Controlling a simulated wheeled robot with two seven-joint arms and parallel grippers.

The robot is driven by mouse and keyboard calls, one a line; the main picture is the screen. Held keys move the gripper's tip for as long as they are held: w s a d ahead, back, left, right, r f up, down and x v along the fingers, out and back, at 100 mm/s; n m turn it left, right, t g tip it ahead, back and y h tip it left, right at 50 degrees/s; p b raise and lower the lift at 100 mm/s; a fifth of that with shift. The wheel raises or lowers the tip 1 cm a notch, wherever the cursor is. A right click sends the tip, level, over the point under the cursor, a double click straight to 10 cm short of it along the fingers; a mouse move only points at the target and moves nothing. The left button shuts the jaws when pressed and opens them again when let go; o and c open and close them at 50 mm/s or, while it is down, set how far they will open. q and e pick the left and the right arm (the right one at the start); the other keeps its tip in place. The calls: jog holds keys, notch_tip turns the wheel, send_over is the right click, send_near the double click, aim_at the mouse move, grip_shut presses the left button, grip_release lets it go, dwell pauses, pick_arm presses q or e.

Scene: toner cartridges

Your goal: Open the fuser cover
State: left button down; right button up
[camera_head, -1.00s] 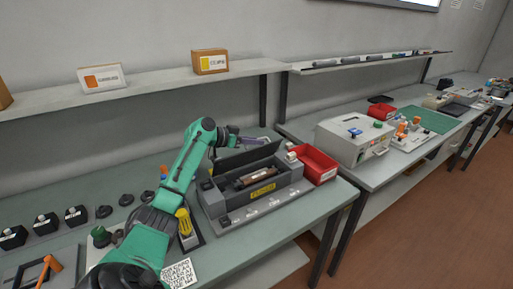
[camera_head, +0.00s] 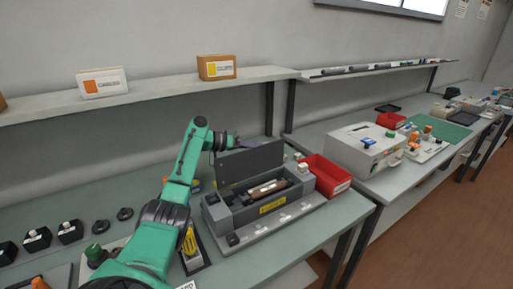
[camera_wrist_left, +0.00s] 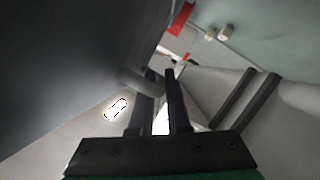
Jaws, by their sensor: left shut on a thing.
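The fuser unit (camera_head: 236,215) is a grey box with a yellow label, on the near table. Its dark grey cover (camera_head: 252,165) stands raised along the back edge, so the trough and a brown and silver roller (camera_head: 267,189) show. My left gripper (camera_head: 240,143) is at the cover's upper left edge. In the left wrist view my left gripper (camera_wrist_left: 158,100) is shut around a small grey bar-like handle (camera_wrist_left: 132,80) next to the cover's dark face (camera_wrist_left: 70,70). The exact contact is partly hidden by the fingers. My right gripper is not in view.
A red bin (camera_head: 328,177) stands right of the fuser unit. A light grey box (camera_head: 363,150) is on the table farther right. Black parts (camera_head: 70,232) lie at the left. A shelf (camera_head: 160,99) runs above the table's back.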

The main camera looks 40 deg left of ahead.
pick_arm(q)
jog(key=shift+f, duration=0.15)
jog(key=c, duration=1.2)
grip_release()
jog(key=shift+o, duration=0.2)
jog(key=b+v, duration=0.4)
jog(key=v, duration=1)
jog(key=shift+s, duration=0.25)
jog(key=shift+a, duration=0.15)
